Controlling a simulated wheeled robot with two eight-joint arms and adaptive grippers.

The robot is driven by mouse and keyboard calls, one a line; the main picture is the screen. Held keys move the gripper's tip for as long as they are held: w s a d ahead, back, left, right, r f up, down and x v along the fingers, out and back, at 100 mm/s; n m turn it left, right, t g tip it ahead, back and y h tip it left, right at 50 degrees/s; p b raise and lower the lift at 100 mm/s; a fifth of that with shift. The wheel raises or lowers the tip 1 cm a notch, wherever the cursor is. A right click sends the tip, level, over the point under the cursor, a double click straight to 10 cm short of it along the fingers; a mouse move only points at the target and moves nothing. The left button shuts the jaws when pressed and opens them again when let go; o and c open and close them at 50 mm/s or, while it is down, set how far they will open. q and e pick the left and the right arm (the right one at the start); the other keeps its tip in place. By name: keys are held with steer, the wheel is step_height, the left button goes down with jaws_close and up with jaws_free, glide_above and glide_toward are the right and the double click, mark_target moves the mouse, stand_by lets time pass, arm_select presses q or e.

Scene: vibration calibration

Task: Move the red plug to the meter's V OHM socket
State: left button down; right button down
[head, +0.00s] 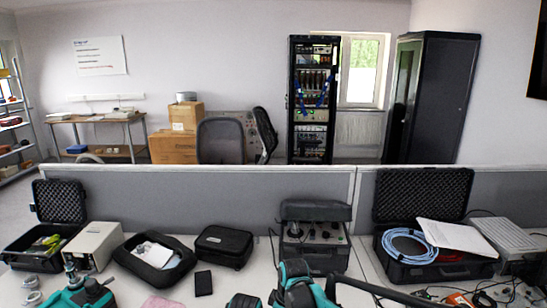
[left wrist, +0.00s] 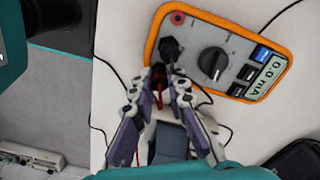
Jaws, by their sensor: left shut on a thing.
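The orange-rimmed meter (left wrist: 232,38) lies on the light table top in the left wrist view, with a dark dial (left wrist: 212,62) and a display (left wrist: 269,71) that appears to read 0.0 mA. A red-ringed socket (left wrist: 178,18) shows near its upper left corner. A black plug (left wrist: 170,48) stands in the meter below that socket. My left gripper (left wrist: 163,78) is shut on the red plug (left wrist: 159,70) at the meter's left edge. The fingers hide much of the plug, and I cannot tell whether its tip is in a socket. My right gripper is not seen.
A black lead (left wrist: 285,12) runs off the meter's upper right, and other thin leads cross the table. In the head view, a black case (head: 224,246), a grey instrument (head: 95,245) and an open case with blue cable (head: 440,268) line the table. A grey partition (head: 215,188) stands behind.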

arm_select(q)
steer(key=shift+f, duration=0.2)
stand_by(0.6)
steer(key=c, duration=1.4)
jaws_free()
steer(key=shift+r, duration=0.15)
steer(key=shift+r+p, duration=1.85)
steer(key=shift+r, duration=0.6)
